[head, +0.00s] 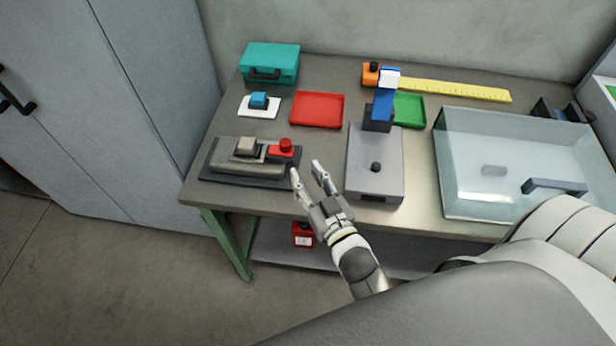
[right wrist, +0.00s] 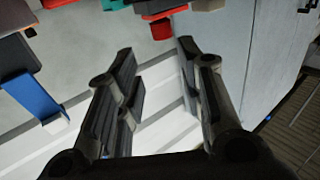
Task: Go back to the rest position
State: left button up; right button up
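In the right wrist view the fingers of the right gripper (right wrist: 156,50) also stand apart and empty. The blue arm (head: 383,104) of the grey unit rises at its back, with a white piece (head: 390,77) at its top. My left gripper is not in view.
The table (head: 330,77) also holds a teal case (head: 270,63), red tray (head: 317,110), green tray (head: 409,110), blue block (head: 258,100) on a white pad, yellow ruler (head: 455,90) and clear-covered box (head: 505,165). A red container (head: 303,235) is below. Grey cabinets (head: 110,110) stand left.

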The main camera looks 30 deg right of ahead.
dwell(0.4)
jog(key=shift+d+f+g+h, duration=0.3)
jog(key=shift+d+g, duration=0.15)
jog(key=shift+g, duration=0.05)
jog(key=s+d+f+g, duration=0.2)
jog(key=g, duration=0.1)
jog(key=shift+f+m+h, duration=0.25)
jog(key=shift+m+h, duration=0.15)
jog(key=s+g, duration=0.1)
jog(key=s+f+g, duration=0.2)
jog(key=s, duration=0.1)
jog(key=shift+g, duration=0.4)
jog(key=s+a+n+g+y, duration=0.25)
jog(key=s+g, duration=0.35)
jog(key=s, duration=0.6)
notch_tip(320, 180, down, 29)
jog(key=s+g, duration=0.2)
jog(key=s, duration=0.1)
jog(key=s+d+f+g+h+b, duration=0.1)
jog(key=s+d+f, duration=0.2)
jog(key=s+f, duration=1.2)
jog(key=shift+s+f+n, duration=0.25)
jog(key=shift+s+n, duration=0.1)
jog(key=shift+s, duration=0.2)
